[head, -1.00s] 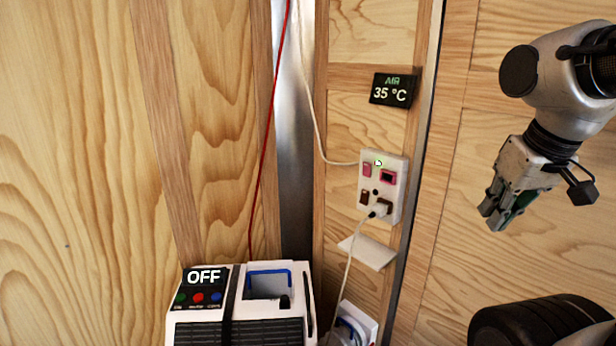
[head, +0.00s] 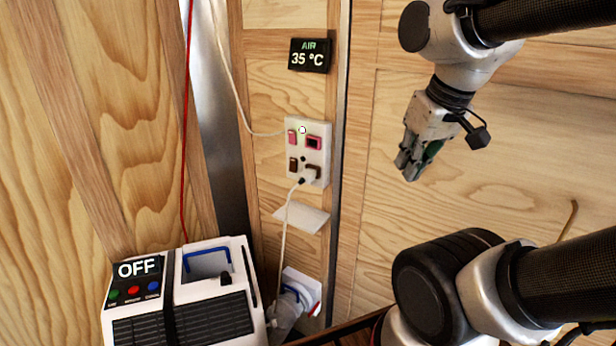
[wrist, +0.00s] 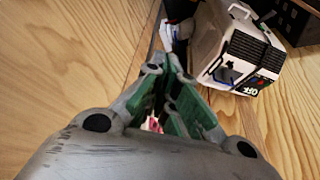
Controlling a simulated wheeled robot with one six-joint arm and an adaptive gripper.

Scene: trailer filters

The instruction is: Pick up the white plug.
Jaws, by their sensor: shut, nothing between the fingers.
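The white plug (head: 309,175) sits in the lower right socket of a white wall panel (head: 292,122). A white cord runs from it down the wall. My gripper (head: 408,168) is shut and empty, to the right of the panel in the head view, apart from the plug and pointing down. Its green-padded fingers (wrist: 168,85) also show in the wrist view, where I cannot make out the plug.
A white unit (head: 212,290) with an OFF display stands at the lower left; it also shows in the wrist view (wrist: 238,45). A small white shelf (head: 301,217) juts out below the panel. A temperature display (head: 309,55) hangs above. A red cord (head: 187,120) hangs at left.

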